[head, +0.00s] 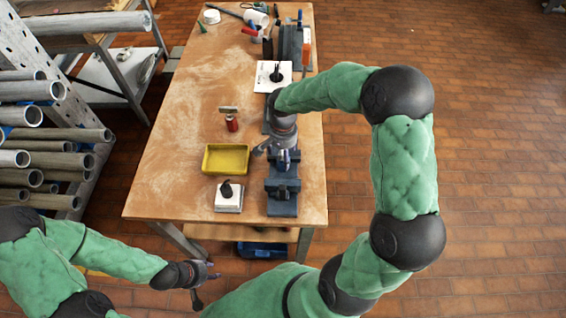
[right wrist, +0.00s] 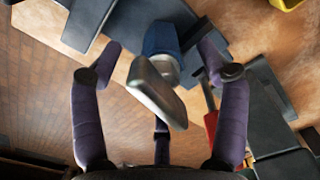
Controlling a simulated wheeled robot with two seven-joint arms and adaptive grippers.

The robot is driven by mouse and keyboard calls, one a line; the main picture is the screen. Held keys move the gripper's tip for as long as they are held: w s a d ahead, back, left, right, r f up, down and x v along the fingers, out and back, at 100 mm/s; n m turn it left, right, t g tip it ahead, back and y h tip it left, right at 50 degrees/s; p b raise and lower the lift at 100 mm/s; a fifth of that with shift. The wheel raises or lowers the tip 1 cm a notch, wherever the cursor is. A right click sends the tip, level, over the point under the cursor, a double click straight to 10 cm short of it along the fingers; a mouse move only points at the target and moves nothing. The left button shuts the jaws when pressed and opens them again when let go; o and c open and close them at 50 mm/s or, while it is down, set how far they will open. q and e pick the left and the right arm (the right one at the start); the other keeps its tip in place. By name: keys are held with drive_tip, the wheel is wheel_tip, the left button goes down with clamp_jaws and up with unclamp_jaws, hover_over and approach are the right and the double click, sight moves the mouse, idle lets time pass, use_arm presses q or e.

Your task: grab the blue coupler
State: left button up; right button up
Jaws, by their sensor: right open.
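The blue coupler (right wrist: 162,38) shows in the right wrist view as a blue collar with a grey metal piece (right wrist: 158,92) pointing toward the camera. My right gripper (right wrist: 160,62) is open, with its purple fingers spread on either side of the coupler and metal piece; I see no grip on them. In the head view the right gripper (head: 276,149) is above the dark vise-like fixture (head: 283,185) at the table's right edge, and the coupler (head: 285,158) is partly hidden there. My left gripper (head: 206,284) is open and empty, off the table's near edge.
A yellow tray (head: 206,160) and a white block with a black knob (head: 229,203) lie left of the fixture. A red cylinder (head: 232,124) and a white plate (head: 263,76) stand farther back. The table's left half (head: 175,130) is clear. A pipe rack (head: 50,135) stands at left.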

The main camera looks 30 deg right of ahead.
drive_tip(key=shift+f, duration=0.8)
drive_tip(key=c, duration=1.4)
drive_tip(key=o, duration=1.4)
drive_tip(key=shift+r, duration=0.1)
